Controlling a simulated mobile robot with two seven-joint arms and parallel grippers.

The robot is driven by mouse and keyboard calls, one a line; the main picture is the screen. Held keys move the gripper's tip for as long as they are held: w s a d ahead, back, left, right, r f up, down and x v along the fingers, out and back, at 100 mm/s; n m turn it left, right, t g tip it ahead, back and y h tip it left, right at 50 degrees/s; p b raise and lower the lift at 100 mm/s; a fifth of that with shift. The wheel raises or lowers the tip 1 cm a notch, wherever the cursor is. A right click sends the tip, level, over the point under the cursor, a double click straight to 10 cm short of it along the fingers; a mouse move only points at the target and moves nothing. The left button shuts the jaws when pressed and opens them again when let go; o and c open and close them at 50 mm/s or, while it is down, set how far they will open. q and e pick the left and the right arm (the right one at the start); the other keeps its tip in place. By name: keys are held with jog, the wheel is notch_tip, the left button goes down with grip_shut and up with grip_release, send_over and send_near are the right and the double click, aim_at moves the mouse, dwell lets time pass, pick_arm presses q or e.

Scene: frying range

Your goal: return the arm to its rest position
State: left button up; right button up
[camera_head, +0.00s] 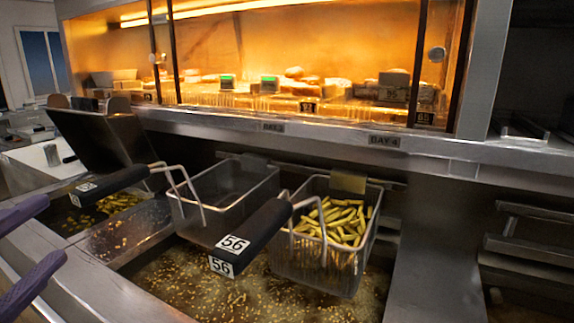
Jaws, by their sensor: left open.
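My left gripper (54,228) shows at the left edge as two purple fingers. They are spread apart with nothing between them, left of the fryer. The rest of that arm is out of view, and my right gripper does not show. A wire basket of fries (340,222) hangs at the back of the fryer, over the bubbling oil (220,285). Its black handle (262,232), labelled 56, points toward the front left, well apart from my gripper. An empty-looking basket (222,195) hangs to its left, with another black handle (112,183) reaching left.
The fryer's steel front edge (105,288) runs near my fingers. A left vat (105,205) holds fries or bits in oil. A dark tilted panel (95,140) stands behind it. A lit warming cabinet (270,60) with food spans the back. Dark racks (530,245) are at right.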

pick_arm(q)
jog(key=s+a+f+n+g+y, duration=0.2)
jog(key=s+f+n+g, duration=0.35)
jog(key=n, duration=0.45)
jog(key=s+d+f+n+g+h, duration=0.45)
jog(key=s+d+f+g, duration=0.3)
jog(key=s+d, duration=0.2)
notch_tip(320, 180, up, 36)
jog(key=s+p, duration=0.1)
jog(key=p, duration=3.4)
jog(key=shift+s+g, duration=0.35)
jog(key=shift+g, duration=0.05)
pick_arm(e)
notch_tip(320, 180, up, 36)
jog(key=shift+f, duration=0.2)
pick_arm(q)
jog(key=shift+a+f+h, duration=0.1)
jog(key=shift+h, duration=0.15)
